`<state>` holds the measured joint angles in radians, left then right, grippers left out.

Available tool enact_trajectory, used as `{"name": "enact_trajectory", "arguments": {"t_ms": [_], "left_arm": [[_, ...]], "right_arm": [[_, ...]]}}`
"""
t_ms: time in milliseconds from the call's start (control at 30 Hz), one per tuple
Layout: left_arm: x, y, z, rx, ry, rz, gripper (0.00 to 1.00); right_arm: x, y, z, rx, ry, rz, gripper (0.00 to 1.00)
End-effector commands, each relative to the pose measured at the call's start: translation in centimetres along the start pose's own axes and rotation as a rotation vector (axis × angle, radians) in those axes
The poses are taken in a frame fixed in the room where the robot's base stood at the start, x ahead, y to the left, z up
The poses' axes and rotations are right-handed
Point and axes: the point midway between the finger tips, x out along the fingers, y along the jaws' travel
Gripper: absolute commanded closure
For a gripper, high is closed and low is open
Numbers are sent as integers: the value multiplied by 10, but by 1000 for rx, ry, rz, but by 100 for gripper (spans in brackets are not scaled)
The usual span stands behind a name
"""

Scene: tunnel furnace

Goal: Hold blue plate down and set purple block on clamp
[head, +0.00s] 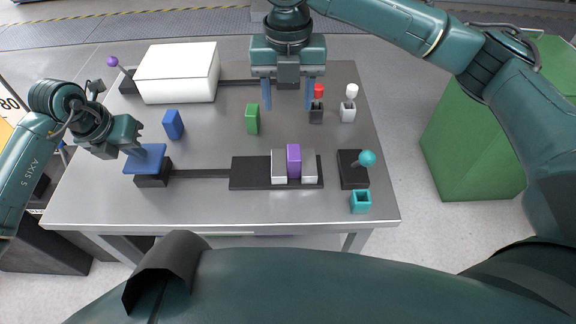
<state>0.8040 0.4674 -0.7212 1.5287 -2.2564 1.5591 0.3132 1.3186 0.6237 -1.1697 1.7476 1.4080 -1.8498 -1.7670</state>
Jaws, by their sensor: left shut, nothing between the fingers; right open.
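The blue plate (147,164) sits on a dark block at the table's left front. My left gripper (137,152) is shut and empty, with its tips at the plate's upper left edge, seemingly touching it. The purple block (294,161) stands upright between the two light grey jaws of the clamp (248,173), at the front middle of the table. My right gripper (289,106) is open and empty, pointing down behind the purple block and apart from it. A dark bar runs between the plate's block and the clamp base.
A blue block (173,124) and a green block (252,118) stand mid-table. A white box (178,73) is at the back left. Red-topped (318,91) and white-topped (351,91) pieces stand right, behind a teal-knobbed lever (367,158) and teal open box (361,203).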

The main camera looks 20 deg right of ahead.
Motion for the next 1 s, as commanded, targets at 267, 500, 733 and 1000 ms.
{"name": "enact_trajectory", "arguments": {"t_ms": [267,500,733,1000], "left_arm": [[-16,-2,6,0,-3,0,100],[-28,-4,10,1,-4,0,100],[-39,-5,13,1,-4,1,100],[-52,-7,17,1,-4,0,100]], "right_arm": [[-12,0,0,0,0,0,48],[-20,0,0,0,0,0,48],[-29,0,0,0,0,0,48],[-38,0,0,0,0,0,48]]}}
